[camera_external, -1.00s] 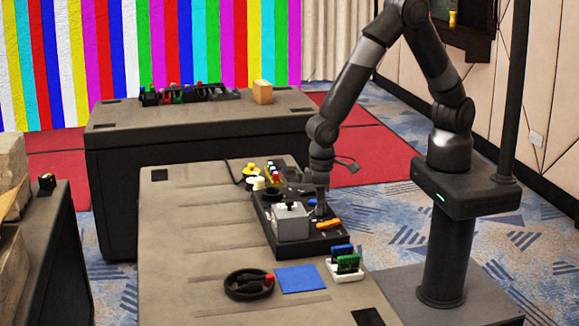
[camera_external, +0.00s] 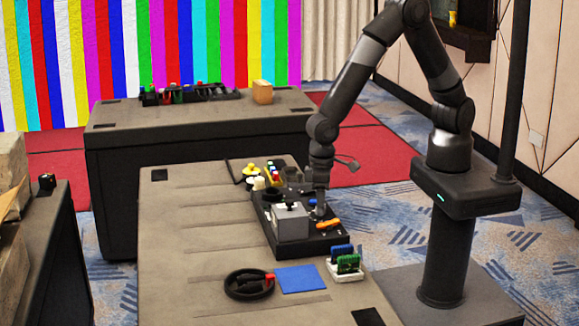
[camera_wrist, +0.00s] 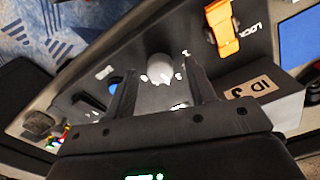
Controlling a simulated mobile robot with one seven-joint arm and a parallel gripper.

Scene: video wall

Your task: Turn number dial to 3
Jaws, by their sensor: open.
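The number dial (camera_wrist: 160,68) is a round grey-white knob on a dark panel (camera_wrist: 146,95) in the wrist view, with small white marks around it. Which number it points to is too small to read. My gripper (camera_wrist: 158,70) is open, with one finger to each side of the dial as seen in the wrist view. I cannot tell whether the fingers touch it. In the external view my gripper (camera_external: 320,212) points down over the panel (camera_external: 300,243), and the dial is hidden there.
An orange latch (camera_wrist: 221,28) marked LOCK sits near the dial. A grey box (camera_external: 289,222) stands on the panel beside my gripper. A blue button (camera_wrist: 115,82) is close by. A black bowl (camera_external: 250,284), blue square (camera_external: 300,279) and circuit-board holder (camera_external: 346,266) lie in front on the table.

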